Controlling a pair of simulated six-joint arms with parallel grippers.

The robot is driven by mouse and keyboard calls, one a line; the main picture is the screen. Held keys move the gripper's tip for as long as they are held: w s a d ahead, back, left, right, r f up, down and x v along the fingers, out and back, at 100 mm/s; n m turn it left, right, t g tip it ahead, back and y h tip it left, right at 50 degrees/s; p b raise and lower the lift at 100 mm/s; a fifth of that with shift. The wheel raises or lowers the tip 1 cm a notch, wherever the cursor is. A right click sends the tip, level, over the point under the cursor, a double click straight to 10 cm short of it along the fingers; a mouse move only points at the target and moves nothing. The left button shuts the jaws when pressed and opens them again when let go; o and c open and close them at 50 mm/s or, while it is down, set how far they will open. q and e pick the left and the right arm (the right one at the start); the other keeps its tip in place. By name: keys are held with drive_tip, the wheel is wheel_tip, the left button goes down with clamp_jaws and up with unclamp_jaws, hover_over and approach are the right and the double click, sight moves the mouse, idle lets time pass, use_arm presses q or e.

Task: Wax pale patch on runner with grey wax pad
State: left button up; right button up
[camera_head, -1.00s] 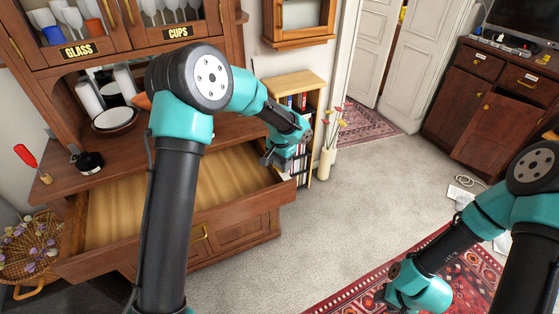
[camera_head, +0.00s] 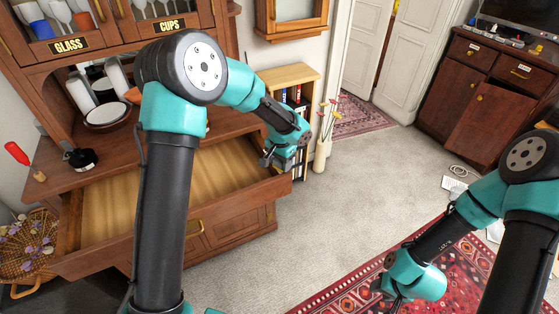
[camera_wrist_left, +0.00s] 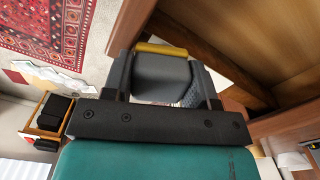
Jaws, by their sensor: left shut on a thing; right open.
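My left gripper (camera_head: 277,160) is at the right end of the open wooden drawer (camera_head: 190,247), close to its right side wall. In the left wrist view its fingers (camera_wrist_left: 162,85) are shut on the grey wax pad (camera_wrist_left: 160,72), a dark grey block with a yellow strip along its far edge. The drawer's wood shows beside the pad at the right of that view. I cannot make out the pale patch or tell which strip is the runner. My right gripper (camera_head: 389,293) is open and low over the red rug, small and partly hidden by its own arm.
The drawer sticks out of a cabinet with glasses and cups above. A bookshelf (camera_head: 298,77) and a flower vase (camera_head: 322,153) are behind the left gripper. Grey carpet (camera_head: 350,190) lies free.

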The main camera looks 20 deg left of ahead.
use_arm(q)
drive_tip(key=shift+w+a+f, duration=0.1)
drive_tip(key=shift+w+a, duration=1.1)
drive_tip(key=shift+w, duration=0.05)
drive_tip(key=shift+w+a+f, duration=0.1)
drive_tip(key=shift+w+a, duration=1.1)
drive_tip(key=shift+w, duration=0.1)
drive_tip(key=shift+w, duration=0.1)
drive_tip(key=shift+w+a+f, duration=0.1)
drive_tip(key=shift+w+a, duration=1.05)
drive_tip(key=shift+w, duration=0.05)
drive_tip(key=shift+s+d+f, duration=0.1)
drive_tip(key=shift+s+d, duration=1.1)
drive_tip(key=shift+s, duration=0.1)
